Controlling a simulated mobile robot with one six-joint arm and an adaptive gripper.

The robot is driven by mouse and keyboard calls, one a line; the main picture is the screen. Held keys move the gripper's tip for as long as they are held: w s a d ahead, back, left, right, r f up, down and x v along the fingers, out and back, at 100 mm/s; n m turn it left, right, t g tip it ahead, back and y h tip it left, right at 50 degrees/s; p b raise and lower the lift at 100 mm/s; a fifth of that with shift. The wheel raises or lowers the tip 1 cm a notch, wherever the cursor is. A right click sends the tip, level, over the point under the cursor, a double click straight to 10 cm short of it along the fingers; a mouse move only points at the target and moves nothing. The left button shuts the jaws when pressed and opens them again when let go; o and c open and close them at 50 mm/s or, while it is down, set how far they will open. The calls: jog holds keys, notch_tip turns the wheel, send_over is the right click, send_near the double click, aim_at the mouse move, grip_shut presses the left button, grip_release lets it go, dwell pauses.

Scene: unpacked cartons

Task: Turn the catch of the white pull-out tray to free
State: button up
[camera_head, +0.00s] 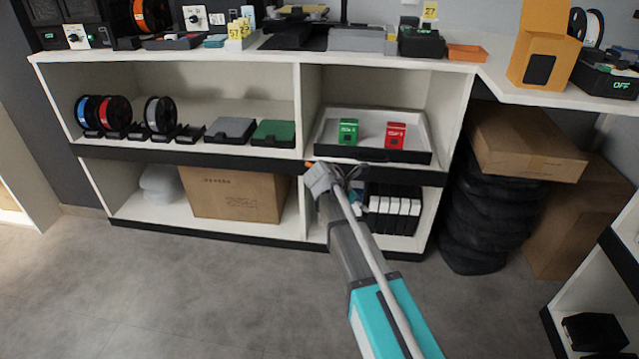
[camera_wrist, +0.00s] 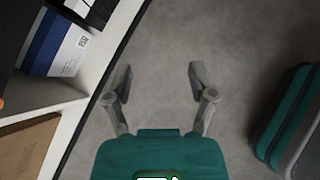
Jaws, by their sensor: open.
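The white pull-out tray (camera_head: 423,132) sits in the upper right compartment of the shelf unit, with a dark front edge. A green box (camera_head: 348,131) and a red box (camera_head: 395,135) stand in it. A small orange piece (camera_head: 309,164) shows at the dark shelf edge, left below the tray; I cannot tell whether it is the catch. My gripper (camera_head: 354,178) is in front of the shelf, just below the tray's front, and hides part of that edge. In the wrist view my gripper (camera_wrist: 159,80) is open and empty, with bare floor between its fingers.
Black-and-white binders (camera_head: 394,210) stand in the compartment below, right behind my gripper. A carton (camera_head: 235,194) is in the lower left compartment. The floor in front is clear.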

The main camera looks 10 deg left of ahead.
jog(key=w+a+n+t+h+b, duration=0.1)
jog(key=w+a+n+t+b, duration=0.1)
jog(key=a+n, duration=0.4)
jog(key=w+a+n+t+h+b, duration=0.1)
jog(key=w+a+n+t+b, duration=0.1)
jog(key=a+n, duration=0.4)
jog(key=w+a+f+n+t+b, duration=0.1)
jog(key=w+a+n+b, duration=0.3)
jog(key=a, duration=0.7)
jog(key=shift+w+n+t+h+b, duration=0.35)
jog(key=shift+w+n+t, duration=0.35)
jog(key=shift+w+n, duration=0.25)
jog(key=b+x, duration=0.3)
jog(key=x, duration=1)
jog(key=shift+w+d, duration=0.25)
jog(key=shift+f+b, duration=0.1)
jog(key=shift+b, duration=0.2)
grip_shut()
